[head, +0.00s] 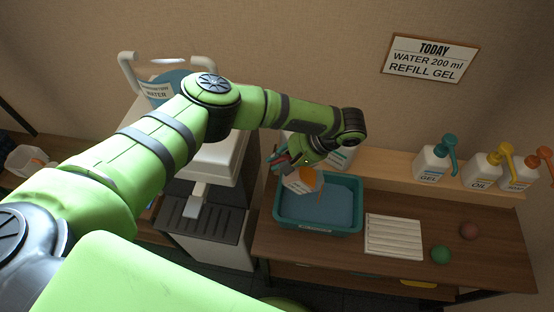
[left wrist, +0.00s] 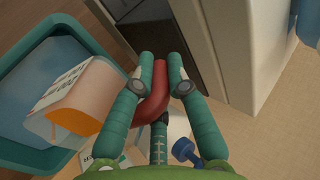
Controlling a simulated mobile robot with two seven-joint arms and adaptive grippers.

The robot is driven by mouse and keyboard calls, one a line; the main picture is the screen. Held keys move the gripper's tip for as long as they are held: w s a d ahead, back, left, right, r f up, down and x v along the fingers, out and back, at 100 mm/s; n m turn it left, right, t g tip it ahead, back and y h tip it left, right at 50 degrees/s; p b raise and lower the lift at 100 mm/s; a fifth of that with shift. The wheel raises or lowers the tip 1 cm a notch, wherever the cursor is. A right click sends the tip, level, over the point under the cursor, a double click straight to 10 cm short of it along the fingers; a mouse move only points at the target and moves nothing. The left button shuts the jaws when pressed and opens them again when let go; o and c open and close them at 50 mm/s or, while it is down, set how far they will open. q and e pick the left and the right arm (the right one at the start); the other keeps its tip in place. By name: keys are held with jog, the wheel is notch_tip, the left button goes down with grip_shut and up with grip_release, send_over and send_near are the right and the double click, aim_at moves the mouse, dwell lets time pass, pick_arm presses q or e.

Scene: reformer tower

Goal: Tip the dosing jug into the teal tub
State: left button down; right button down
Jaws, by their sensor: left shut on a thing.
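The dosing jug (head: 303,184) is white with orange showing and has a red handle. It is tilted above the teal tub (head: 276,218), which holds bluish liquid. My left gripper (head: 284,160) is shut on the jug's handle, at the tub's back left. In the left wrist view the two green fingers (left wrist: 162,72) close on the red handle (left wrist: 158,92), and the jug (left wrist: 90,84) leans over the teal tub (left wrist: 60,22). I cannot tell whether anything is flowing out. My right gripper is not in view.
Pump bottles, including the gel bottle (head: 431,165), stand on the back shelf. A dispenser machine (head: 215,160) stands left of the tub.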

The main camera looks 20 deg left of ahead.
pick_arm(q)
jog(key=shift+d+r+y, duration=0.25)
jog(key=shift+y, duration=0.05)
jog(key=shift+d+r+y+b, duration=0.1)
jog(key=shift+d+y+b, duration=0.15)
jog(key=shift+y+b, duration=0.1)
jog(key=shift+d+r+y, duration=0.15)
jog(key=shift+r+y, duration=0.05)
jog(key=shift+y, duration=0.05)
dwell(0.4)
jog(key=shift+w+d+r+g+y+p, duration=0.15)
jog(key=shift+d+r+g+y+p, duration=0.15)
jog(key=shift+d+y+p, duration=0.15)
